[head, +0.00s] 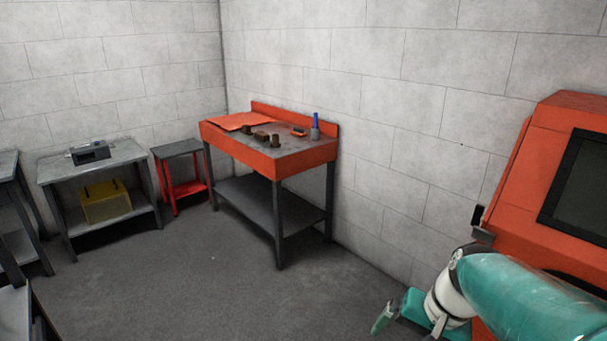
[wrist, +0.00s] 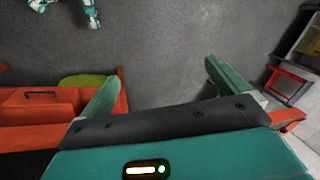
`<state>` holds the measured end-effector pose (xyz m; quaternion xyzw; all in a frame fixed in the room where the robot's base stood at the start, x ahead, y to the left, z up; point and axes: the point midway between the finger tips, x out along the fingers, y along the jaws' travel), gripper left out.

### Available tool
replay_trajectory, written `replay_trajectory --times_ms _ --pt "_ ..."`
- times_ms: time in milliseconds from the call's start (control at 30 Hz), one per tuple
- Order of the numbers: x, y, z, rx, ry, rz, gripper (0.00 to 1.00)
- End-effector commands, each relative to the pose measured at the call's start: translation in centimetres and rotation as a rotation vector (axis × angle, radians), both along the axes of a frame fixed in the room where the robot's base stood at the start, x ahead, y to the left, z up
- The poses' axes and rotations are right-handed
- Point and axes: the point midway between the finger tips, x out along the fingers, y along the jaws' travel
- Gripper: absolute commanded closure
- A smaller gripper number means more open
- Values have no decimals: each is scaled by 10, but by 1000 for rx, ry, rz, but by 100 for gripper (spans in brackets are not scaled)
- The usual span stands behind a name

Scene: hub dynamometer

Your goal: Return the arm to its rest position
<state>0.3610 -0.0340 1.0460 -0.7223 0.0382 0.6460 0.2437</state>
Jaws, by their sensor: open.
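My gripper (wrist: 165,95) shows in the wrist view with its two green fingers spread wide apart. Nothing is between the fingers, only grey floor beyond them. In the head view my teal and white arm reaches in from the lower right corner, and the gripper (head: 385,318) is low at the bottom edge, in front of the orange machine (head: 548,170). Part of the gripper is cut off or hidden by the arm there.
An orange workbench (head: 302,158) with small parts and a blue-handled tool stands by the back wall. A red stool (head: 186,190) and a grey table (head: 110,163) with a yellow bin (head: 106,203) stand left. The middle floor (head: 200,280) is clear. An orange toolbox (wrist: 50,105) lies left in the wrist view.

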Motion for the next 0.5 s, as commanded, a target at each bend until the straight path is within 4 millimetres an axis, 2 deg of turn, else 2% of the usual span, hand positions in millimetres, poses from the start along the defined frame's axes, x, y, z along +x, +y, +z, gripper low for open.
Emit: replay_trajectory --times_ms 100,300,500 --pt "-20 14 20 -105 -85 91 0" --pt "-51 29 46 -264 -234 223 0" --pt "-70 34 61 -365 -351 307 0"
